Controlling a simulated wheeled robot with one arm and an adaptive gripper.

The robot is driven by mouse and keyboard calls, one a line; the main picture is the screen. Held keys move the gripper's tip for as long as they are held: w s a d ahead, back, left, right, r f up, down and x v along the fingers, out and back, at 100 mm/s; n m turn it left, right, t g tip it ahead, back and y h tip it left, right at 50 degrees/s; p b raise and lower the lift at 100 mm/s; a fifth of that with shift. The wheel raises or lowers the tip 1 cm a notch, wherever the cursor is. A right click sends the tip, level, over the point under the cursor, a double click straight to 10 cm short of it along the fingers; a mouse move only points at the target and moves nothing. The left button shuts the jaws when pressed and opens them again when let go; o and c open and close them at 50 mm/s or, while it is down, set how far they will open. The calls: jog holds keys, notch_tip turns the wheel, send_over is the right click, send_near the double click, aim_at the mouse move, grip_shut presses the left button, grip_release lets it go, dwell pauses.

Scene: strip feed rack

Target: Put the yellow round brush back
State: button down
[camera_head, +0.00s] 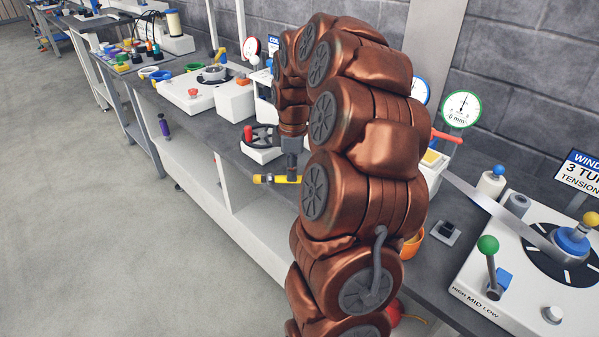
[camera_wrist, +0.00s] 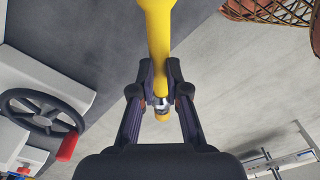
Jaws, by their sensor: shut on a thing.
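The yellow round brush (camera_head: 284,179) lies level in my gripper (camera_head: 292,173), out past the bench's front edge in the head view. In the wrist view its yellow body (camera_wrist: 158,45) runs up out of the top of the picture, so that end is cut off. My gripper (camera_wrist: 160,95) is shut on it near its lower end, where a metallic band and a short yellow end show between the fingertips. I cannot make out any bristles. No place that clearly belongs to the brush can be told apart.
A black handwheel (camera_wrist: 40,109) on a white unit is left of my gripper in the wrist view; the head view shows it on the bench (camera_head: 262,136). A purple tool (camera_head: 164,127) hangs at the bench front. A winding machine (camera_head: 530,262) stands right. The floor (camera_head: 110,230) is clear.

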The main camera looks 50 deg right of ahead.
jog(key=d, duration=0.3)
jog(key=shift+w+d+f, duration=0.15)
jog(key=shift+w+d, duration=0.05)
jog(key=shift+w, duration=0.1)
jog(key=shift+f+p, duration=0.6)
jog(key=shift+f, duration=1.15)
jog(key=c, duration=1.1)
grip_release()
notch_tip(320, 180, up, 12)
jog(key=shift+s+b, duration=0.15)
jog(key=shift+b, duration=0.7)
